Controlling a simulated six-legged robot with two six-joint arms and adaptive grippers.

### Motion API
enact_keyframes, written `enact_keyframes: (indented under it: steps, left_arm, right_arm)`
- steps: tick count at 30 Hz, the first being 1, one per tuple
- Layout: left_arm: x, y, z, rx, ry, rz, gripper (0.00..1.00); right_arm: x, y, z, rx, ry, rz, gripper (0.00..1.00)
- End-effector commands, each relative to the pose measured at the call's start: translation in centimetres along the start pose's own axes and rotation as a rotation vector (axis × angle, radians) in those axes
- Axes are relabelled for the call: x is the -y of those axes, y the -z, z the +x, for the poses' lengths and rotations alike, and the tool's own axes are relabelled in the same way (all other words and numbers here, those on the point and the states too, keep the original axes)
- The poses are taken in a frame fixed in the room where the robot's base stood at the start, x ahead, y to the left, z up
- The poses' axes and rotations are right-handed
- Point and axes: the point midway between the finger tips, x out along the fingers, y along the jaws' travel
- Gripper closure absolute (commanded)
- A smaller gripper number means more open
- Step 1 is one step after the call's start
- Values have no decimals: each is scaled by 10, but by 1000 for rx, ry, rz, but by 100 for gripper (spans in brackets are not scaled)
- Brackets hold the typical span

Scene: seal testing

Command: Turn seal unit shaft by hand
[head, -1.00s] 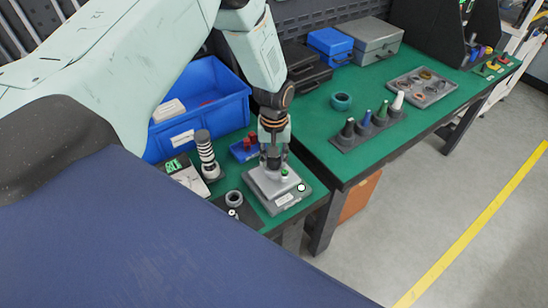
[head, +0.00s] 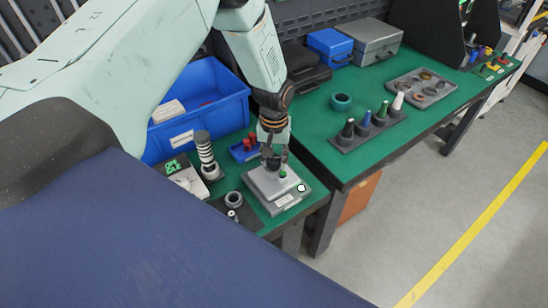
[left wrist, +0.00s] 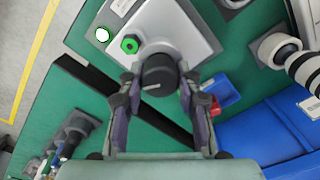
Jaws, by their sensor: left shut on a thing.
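The seal unit (head: 286,202) is a grey box-shaped fixture on the green bench, with a white-lit round button and a small green knob on it. It also shows at the top of the left wrist view (left wrist: 192,22). Its shaft ends in a dark round knob (left wrist: 159,72) with a light line across its face. My left gripper (left wrist: 158,80) is shut on this knob, one finger on each side. In the head view my left gripper (head: 272,158) points down over the unit and hides most of the shaft. My right gripper is in neither view.
A striped black-and-white cylinder (head: 206,157), a small blue tray (head: 243,152) with red parts and a large blue bin (head: 222,113) stand close on the left. A rack of coloured bottles (head: 369,131) is on the right-hand bench. Bench edges lie just right of the unit.

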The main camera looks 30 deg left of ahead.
Motion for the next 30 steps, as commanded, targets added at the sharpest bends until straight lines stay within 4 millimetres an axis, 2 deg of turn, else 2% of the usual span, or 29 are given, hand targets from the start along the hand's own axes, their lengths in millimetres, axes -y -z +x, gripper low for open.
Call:
enact_keyframes:
  steps: [2,3,11,22,26,30]
  left_arm:
    - [0,-1,1,2,1,0,97]
    - [0,-1,1,2,1,0,64]
    - [0,0,0,1,0,-1,43]
    - [0,1,-6,-2,-1,-1,43]
    - [-1,1,-24,-4,-2,0,43]
    - [-1,2,-53,-5,-3,0,43]
  right_arm:
    - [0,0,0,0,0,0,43]
    - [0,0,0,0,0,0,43]
    - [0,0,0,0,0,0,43]
    - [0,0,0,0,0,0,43]
    - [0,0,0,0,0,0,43]
    - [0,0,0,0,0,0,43]
